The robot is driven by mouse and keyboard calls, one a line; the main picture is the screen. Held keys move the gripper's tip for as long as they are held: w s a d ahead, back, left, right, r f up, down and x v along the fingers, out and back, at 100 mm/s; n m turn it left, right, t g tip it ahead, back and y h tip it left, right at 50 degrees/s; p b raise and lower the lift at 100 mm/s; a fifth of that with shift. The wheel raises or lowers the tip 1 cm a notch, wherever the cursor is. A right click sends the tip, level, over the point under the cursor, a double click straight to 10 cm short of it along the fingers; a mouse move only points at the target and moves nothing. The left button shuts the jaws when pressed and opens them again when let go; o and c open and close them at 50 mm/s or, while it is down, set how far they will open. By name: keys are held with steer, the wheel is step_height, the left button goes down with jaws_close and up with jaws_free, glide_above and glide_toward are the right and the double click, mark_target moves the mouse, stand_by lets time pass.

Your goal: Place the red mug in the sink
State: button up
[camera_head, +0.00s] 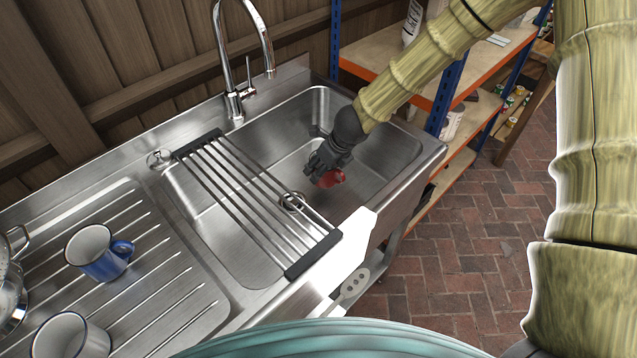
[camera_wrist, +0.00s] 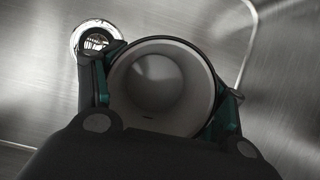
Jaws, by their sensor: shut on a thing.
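The red mug (camera_head: 331,178) is held by my gripper (camera_head: 322,166) over the right part of the metal sink basin (camera_head: 385,150). Only a small part of the mug shows in the head view. In the wrist view, my gripper (camera_wrist: 162,95) has one finger on each side of the mug (camera_wrist: 160,85), and its pale round inside faces the camera. The sink drain (camera_wrist: 94,38) shows beyond the mug, at upper left in the wrist view. I cannot tell whether the mug touches the basin floor.
A roll-up rack (camera_head: 255,200) with dark ends lies across the basin, left of my gripper. A tap (camera_head: 236,100) stands behind. Blue mugs (camera_head: 98,252) stand on the drainboard (camera_head: 165,275) at left. Shelves (camera_head: 395,65) stand behind at right.

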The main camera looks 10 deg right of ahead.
mark_target(336, 168)
steer(key=shift+s+a+f, duration=0.1)
steer(key=shift+f, duration=2.4)
steer(key=shift+f, duration=0.1)
steer(key=o, duration=1.4)
steer(key=shift+v, duration=6.1)
